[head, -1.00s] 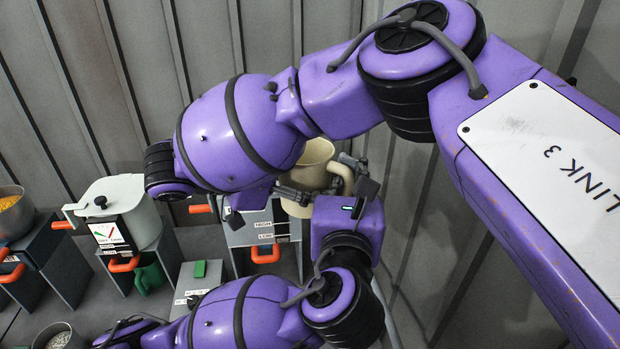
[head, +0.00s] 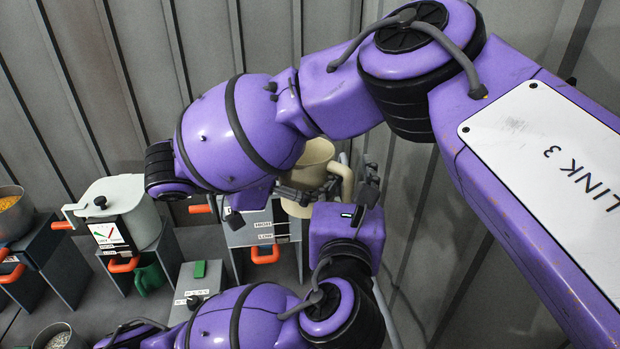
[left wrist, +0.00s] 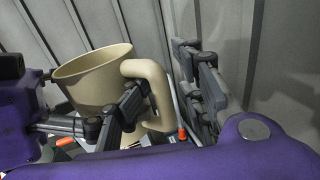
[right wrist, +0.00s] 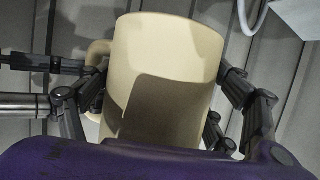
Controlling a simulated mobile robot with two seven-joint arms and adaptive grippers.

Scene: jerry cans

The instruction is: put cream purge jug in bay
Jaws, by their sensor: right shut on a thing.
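The cream jug (head: 314,165) is upright with an open top, in the head view's middle, partly hidden by my right arm. Its handle (left wrist: 153,82) faces right in the left wrist view. My right gripper (right wrist: 160,85) is shut on the jug's body, one finger on each side. A grey stand (head: 262,227) with HIGH and LOW labels and an orange handle is below and left of the jug. Whether the jug's base rests on anything is hidden.
A pale lidded can (head: 120,205) stands on a grey stand at left. A bowl of orange bits (head: 10,212) is at far left, and a bowl of pale bits (head: 58,338) is below. A green jug (head: 152,275) sits low. Ribbed walls close in behind and right.

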